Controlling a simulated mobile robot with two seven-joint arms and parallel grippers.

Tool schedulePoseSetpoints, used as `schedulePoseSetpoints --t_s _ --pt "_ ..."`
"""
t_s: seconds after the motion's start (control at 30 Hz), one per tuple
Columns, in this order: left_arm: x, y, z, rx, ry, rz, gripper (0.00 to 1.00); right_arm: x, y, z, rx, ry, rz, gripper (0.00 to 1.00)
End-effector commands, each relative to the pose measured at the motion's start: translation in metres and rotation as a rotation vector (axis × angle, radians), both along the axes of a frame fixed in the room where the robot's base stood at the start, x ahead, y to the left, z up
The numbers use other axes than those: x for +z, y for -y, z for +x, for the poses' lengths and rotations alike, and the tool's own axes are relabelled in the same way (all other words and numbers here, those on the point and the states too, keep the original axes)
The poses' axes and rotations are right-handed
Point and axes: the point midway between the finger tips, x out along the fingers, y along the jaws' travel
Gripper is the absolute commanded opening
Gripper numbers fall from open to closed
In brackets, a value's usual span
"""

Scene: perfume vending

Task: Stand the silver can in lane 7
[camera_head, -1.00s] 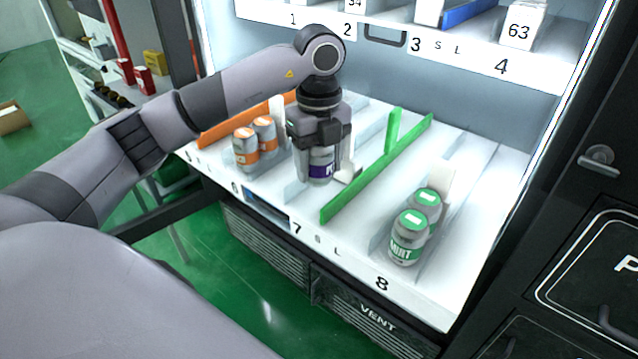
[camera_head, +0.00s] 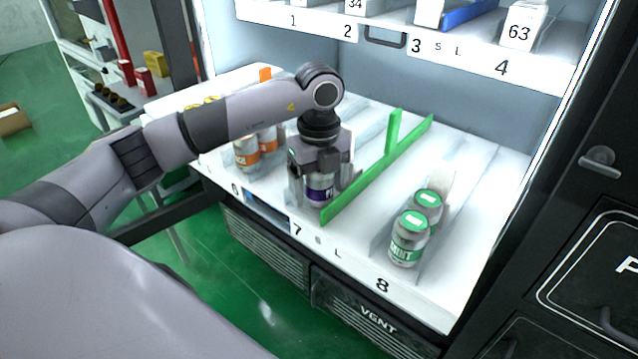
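The silver can (camera_head: 320,190) with a purple label is upright at the front part of lane 7, behind the number 7 label (camera_head: 297,230) and just left of the green divider (camera_head: 360,180). My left gripper (camera_head: 319,180) comes down from above, with its fingers on both sides of the can, shut on it. The fingers and wrist hide the can's top. I cannot tell whether its base touches the shelf. My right gripper is not in view.
Silver cans with orange labels (camera_head: 246,153) stand in lane 6 to the left, partly behind my arm. Mint cans with green labels (camera_head: 408,240) stand in lane 8 to the right. An upper shelf edge (camera_head: 470,55) lies above. Lane 7 behind the can looks free.

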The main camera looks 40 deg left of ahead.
Motion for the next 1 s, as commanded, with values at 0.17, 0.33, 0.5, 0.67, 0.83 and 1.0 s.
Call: schedulePoseSetpoints --t_s 0.17,0.33,0.5,0.67,0.83,1.0 --pt "0.001 0.000 0.000 0.000 0.000 0.000 0.82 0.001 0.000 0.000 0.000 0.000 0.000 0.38" --pt "0.013 0.000 0.001 0.000 0.004 -0.001 0.82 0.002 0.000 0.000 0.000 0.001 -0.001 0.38" --pt "0.048 0.001 0.001 0.000 0.006 -0.001 0.82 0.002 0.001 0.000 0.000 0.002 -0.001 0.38" --pt "0.085 0.000 0.001 0.001 0.005 -0.001 0.82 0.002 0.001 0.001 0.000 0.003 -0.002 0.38" --pt "0.113 0.000 0.000 0.000 0.003 0.000 0.82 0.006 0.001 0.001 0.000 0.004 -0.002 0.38" --pt "0.123 0.000 0.000 0.001 0.001 0.000 0.82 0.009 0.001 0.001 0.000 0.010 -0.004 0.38"
